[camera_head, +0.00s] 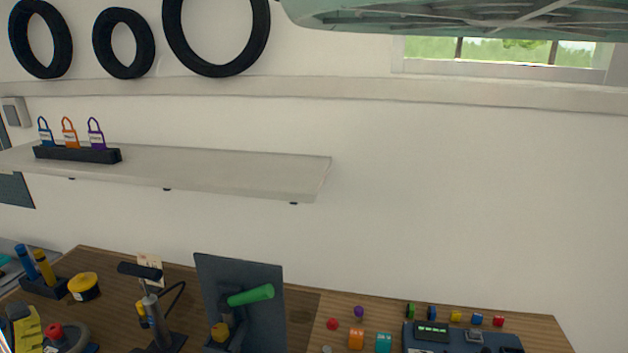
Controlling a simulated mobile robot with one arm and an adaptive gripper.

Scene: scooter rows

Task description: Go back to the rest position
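My gripper does not show in this view, and no part of my arm can be made out. The wooden workbench (300,303) runs along the bottom of the picture. A dark upright panel (264,275) stands on it with a green cylinder (250,295) in front, held at a slight tilt. A yellow round piece (220,332) sits lower on the same stand. A pump-like tool (153,310) with a black T-shaped handle stands left of the panel.
A wall shelf (230,170) holds three padlocks in a black rack (77,154). Black tyres (124,43) hang above. A pale green structure (450,18) overhangs at upper right. A dark device (460,338) and several small coloured pieces lie on the bench at right.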

